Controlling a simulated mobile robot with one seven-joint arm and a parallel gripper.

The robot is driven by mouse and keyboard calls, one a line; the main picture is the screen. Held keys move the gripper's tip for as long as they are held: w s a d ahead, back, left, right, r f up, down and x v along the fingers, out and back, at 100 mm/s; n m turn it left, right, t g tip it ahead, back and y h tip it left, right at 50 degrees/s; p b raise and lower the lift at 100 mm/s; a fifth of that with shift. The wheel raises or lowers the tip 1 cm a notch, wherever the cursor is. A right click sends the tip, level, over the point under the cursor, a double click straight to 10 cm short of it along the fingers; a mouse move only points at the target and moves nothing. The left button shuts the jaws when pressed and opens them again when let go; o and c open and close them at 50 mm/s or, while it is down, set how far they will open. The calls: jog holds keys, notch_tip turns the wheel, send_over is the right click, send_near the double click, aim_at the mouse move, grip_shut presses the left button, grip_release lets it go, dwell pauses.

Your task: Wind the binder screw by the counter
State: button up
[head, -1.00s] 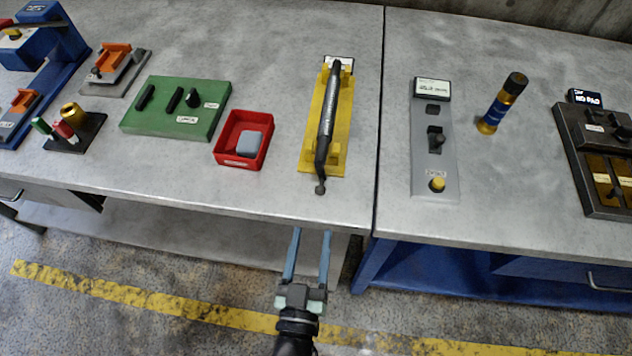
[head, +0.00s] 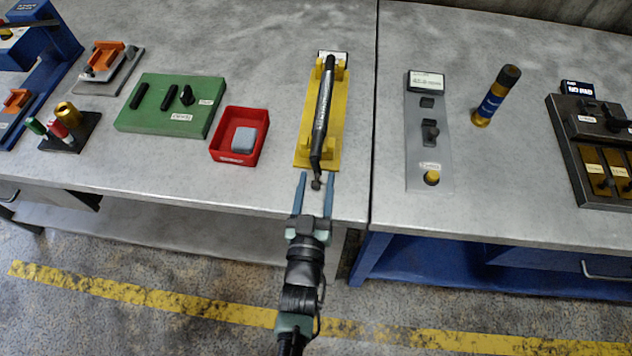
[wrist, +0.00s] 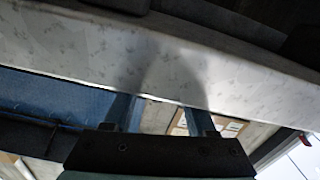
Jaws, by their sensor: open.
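No part is plainly labelled as the binder screw. A long black rod-like tool (head: 323,112) with a bent lower end and a dark knob lies on a yellow holder (head: 335,140) near the bench's front edge. A small white plate or display (head: 341,57) sits at the holder's far end; I cannot read it. A grey panel (head: 415,165) on the right bench has a lettered display (head: 426,80), a dark lever and a yellow button. My gripper (head: 315,184) is open at the front edge, its fingers on either side of the knob in the picture. The wrist view shows the gripper (wrist: 158,106) without the tool.
A red tray (head: 216,150) with a grey block and a green switch board (head: 150,118) lie left of the holder. A blue-and-gold cylinder (head: 493,98) and a dark slider box (head: 575,160) stand right. The bench's front edge is close to my gripper.

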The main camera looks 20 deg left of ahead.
grip_shut()
jog(key=shift+s+a+f+m+b, duration=0.15)
jog(key=shift+m+b, duration=0.1)
jog(key=shift+m, duration=0.2)
jog(key=shift+a+f+m+b, duration=0.15)
jog(key=shift+m+b, duration=0.1)
jog(key=shift+m, duration=0.2)
jog(key=shift+a+r+m, duration=0.2)
jog(key=shift+r+m, duration=0.05)
jog(key=shift+m, duration=0.35)
grip_release()
jog(key=shift+s, duration=0.15)
jog(key=b+v, duration=0.1)
jog(key=v, duration=1.1)
jog(key=shift+s, duration=0.4)
jog(key=shift+d, duration=0.15)
